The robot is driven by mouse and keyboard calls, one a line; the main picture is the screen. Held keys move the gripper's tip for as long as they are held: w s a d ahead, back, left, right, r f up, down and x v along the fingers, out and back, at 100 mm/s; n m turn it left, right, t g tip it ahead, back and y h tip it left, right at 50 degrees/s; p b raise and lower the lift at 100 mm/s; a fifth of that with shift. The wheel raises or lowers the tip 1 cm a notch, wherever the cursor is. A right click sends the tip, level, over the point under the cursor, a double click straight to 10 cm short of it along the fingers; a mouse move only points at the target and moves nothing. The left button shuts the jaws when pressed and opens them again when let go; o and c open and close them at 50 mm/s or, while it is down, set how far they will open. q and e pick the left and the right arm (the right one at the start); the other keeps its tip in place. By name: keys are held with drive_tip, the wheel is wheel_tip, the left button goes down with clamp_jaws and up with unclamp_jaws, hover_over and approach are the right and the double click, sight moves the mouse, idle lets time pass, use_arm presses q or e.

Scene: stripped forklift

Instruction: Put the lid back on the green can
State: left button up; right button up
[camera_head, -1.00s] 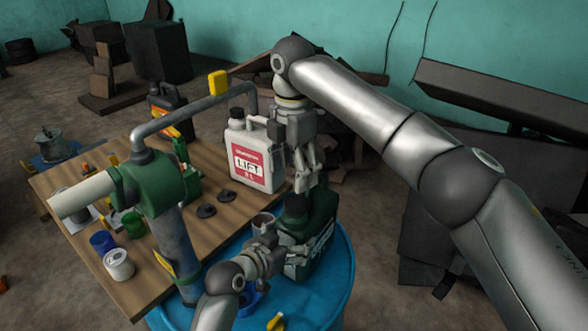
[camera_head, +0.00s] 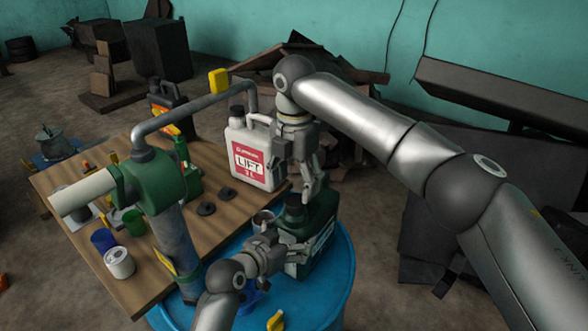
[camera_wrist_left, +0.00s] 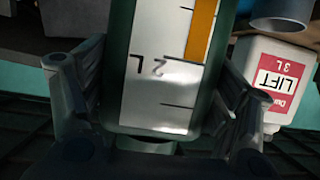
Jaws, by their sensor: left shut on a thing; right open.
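The dark green can (camera_head: 320,228) stands on the blue drum top; its pale label strip fills the middle of the left wrist view (camera_wrist_left: 160,85). My left gripper (camera_head: 285,252) is shut on the can's lower body, one finger on each side in the wrist view. A dark round lid (camera_head: 294,200) shows at the can's top, on the neck; I cannot tell whether it is fully seated. My right gripper (camera_head: 311,188) is open, pointing down just above and right of the lid, apparently apart from it.
The blue drum (camera_head: 335,290) also bears a yellow piece (camera_head: 275,320). A grey and green hand pump (camera_head: 160,185) stands at left. The wooden table (camera_head: 215,228) holds a white LIFT canister (camera_head: 250,158), two black discs (camera_head: 206,209) and several cups. A metal cup (camera_head: 263,218) is beside the can.

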sight(294, 199)
drive_tip(key=shift+f, duration=2.4)
